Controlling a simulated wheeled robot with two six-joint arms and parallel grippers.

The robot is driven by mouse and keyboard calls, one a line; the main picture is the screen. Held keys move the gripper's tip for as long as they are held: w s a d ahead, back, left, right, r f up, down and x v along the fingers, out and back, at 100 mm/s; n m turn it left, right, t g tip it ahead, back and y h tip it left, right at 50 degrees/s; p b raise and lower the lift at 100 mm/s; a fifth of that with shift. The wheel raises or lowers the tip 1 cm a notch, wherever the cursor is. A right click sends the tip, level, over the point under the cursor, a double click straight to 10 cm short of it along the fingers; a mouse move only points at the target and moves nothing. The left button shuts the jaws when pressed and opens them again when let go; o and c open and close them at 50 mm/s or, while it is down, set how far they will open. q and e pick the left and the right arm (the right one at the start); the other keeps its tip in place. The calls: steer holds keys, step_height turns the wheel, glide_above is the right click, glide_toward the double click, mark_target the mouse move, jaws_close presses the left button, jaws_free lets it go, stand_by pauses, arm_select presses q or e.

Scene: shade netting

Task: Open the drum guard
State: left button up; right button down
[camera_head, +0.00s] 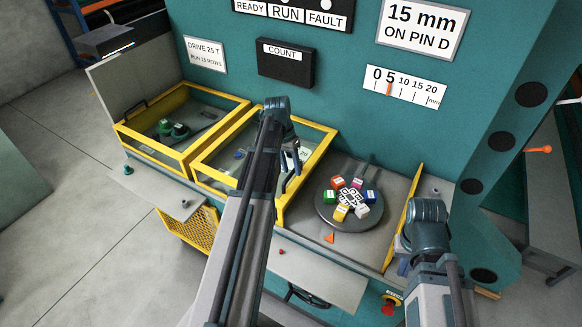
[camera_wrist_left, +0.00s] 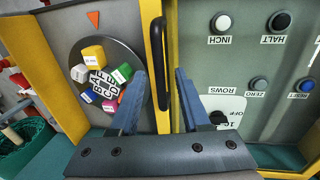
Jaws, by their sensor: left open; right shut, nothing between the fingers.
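The drum (camera_head: 349,205) is a grey disc with several coloured lettered blocks, uncovered at right of the machine's bed; it shows at left in the left wrist view (camera_wrist_left: 72,60). Beside it is a yellow-framed clear guard (camera_head: 238,160), lying over a button panel. A black bar handle (camera_wrist_left: 159,62) stands on the frame's yellow edge by the drum. My left gripper (camera_head: 290,180) is open above that edge, its fingers (camera_wrist_left: 158,85) on either side of the handle. Contact cannot be told. My right gripper (camera_head: 404,243) is shut and empty by the right end, mostly hidden behind its arm.
Another yellow-framed clear cover (camera_head: 178,128) lies to the left. A yellow end plate (camera_head: 404,215) rises right of the drum. Pale shelves (camera_head: 318,278) jut from the front. A red stop button (camera_head: 389,306) is low at right. The teal wall stands behind.

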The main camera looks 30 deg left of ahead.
arm_select(q)
step_height(320, 180, up, 14)
steer(key=a+p, duration=0.2)
steer(key=p, duration=1.1)
steer(key=shift+a+f, duration=0.2)
steer(key=shift+a, duration=0.15)
steer(key=s+d+f+m+y+b, duration=0.1)
steer(key=s+d+f+b, duration=0.4)
steer(key=d, duration=0.6)
steer(key=s+d+f+m+y+b, duration=0.1)
steer(key=s+d+f+b, duration=0.5)
steer(key=d+f+b, duration=0.4)
steer(key=s+d+f+m+y+b, duration=0.1)
steer(key=s+d+f+b, duration=0.4)
steer(key=d+f+b, duration=0.3)
steer(key=d+f, duration=0.1)
steer(key=d, duration=0.2)
steer(key=shift+s+d+m, duration=0.35)
steer(key=shift+d+m, duration=0.05)
